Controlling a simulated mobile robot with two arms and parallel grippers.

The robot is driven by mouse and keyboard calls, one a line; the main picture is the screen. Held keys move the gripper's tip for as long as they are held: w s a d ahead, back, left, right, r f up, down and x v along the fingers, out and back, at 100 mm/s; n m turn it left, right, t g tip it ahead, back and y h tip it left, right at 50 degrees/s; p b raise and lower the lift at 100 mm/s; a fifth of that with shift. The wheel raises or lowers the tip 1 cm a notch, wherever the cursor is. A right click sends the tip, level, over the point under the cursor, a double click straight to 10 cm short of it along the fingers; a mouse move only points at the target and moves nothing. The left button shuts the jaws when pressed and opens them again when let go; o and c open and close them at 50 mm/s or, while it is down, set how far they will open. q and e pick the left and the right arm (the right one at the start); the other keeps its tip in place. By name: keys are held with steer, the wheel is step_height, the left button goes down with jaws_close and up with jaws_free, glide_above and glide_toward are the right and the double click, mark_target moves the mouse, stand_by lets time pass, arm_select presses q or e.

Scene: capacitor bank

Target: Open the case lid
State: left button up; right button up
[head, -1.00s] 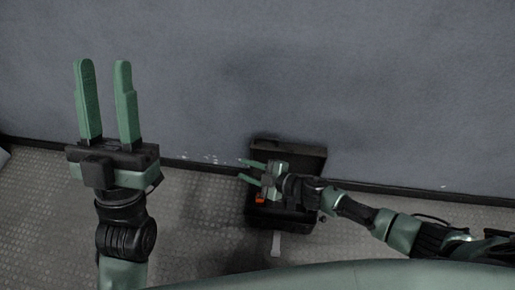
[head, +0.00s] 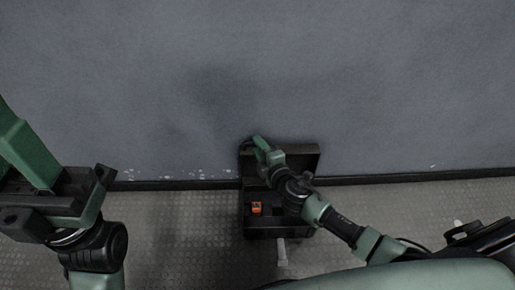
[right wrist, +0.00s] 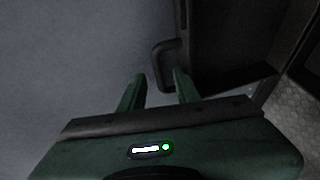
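The black case (head: 262,231) sits on the floor against the wall, with its lid (head: 304,162) raised at the back, so the inside shows. My right gripper (head: 258,143) is at the lid's upper left corner. In the right wrist view its two green fingers (right wrist: 158,74) are apart, with nothing visibly clamped. A dark handle (right wrist: 157,67) is just beyond the fingertips, beside a dark panel; contact cannot be told. My left gripper (head: 28,155) is at the left edge, away from the case, and its fingers are partly cut off.
An orange item (head: 256,208) lies inside the case. A pale tab (head: 282,252) shows at its front. The grey wall (head: 350,80) rises close behind. The textured floor (head: 175,230) left of the case is clear.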

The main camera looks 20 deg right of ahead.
steer(key=shift+w+f, duration=0.1)
steer(key=shift+w, duration=0.25)
jaws_close()
steer(key=shift+a, duration=0.1)
stand_by(1.1)
